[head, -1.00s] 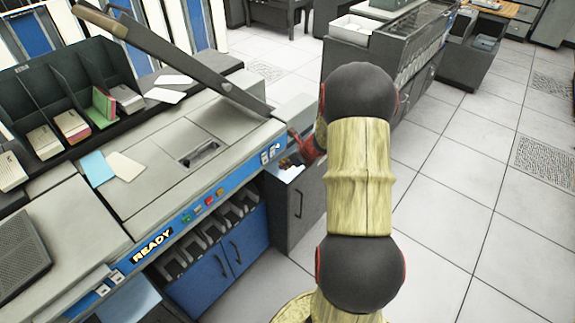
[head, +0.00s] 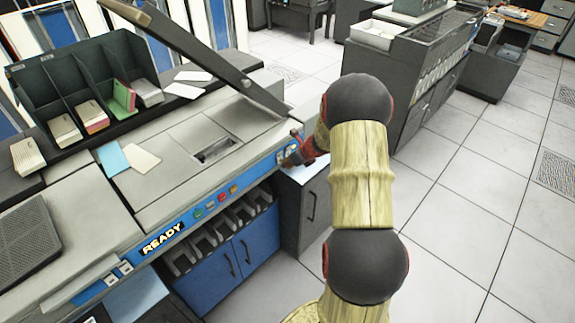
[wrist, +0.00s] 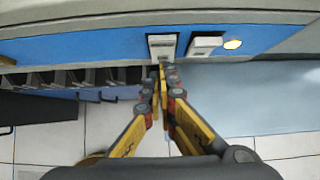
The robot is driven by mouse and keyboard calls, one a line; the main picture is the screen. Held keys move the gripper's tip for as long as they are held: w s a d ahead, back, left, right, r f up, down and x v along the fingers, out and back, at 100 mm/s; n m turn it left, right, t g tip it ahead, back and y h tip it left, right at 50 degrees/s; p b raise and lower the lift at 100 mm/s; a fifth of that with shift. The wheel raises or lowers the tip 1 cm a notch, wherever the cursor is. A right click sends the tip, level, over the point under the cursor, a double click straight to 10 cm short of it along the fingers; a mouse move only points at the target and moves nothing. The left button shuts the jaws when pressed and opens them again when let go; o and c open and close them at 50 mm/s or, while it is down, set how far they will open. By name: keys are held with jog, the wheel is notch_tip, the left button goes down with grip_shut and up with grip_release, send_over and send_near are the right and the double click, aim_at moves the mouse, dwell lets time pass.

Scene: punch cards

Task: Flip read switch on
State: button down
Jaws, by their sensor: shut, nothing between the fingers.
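In the wrist view, two pale switches are set in the blue front panel (wrist: 90,47). The left switch (wrist: 162,47) is directly ahead of my fingertips, and the right switch (wrist: 206,44) is beside it. I cannot make out a label or tell which is the read switch. My gripper (wrist: 163,68) is shut and empty, its tips at the lower edge of the left switch; contact is unclear. In the head view, my gripper (head: 286,163) is at the right end of the machine's blue strip and partly hides the switches there.
A lit yellow lamp (wrist: 233,44) is right of the switches. The READY sign (head: 163,239), several coloured buttons and two more switches (head: 118,273) line the strip further left. A grey cabinet (head: 310,200) stands below my gripper. Open tiled floor lies to the right.

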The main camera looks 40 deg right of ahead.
jog(key=shift+w+f, duration=0.2)
jog(key=shift+w, duration=0.1)
jog(key=shift+r+p, duration=0.8)
jog(key=shift+p, duration=0.1)
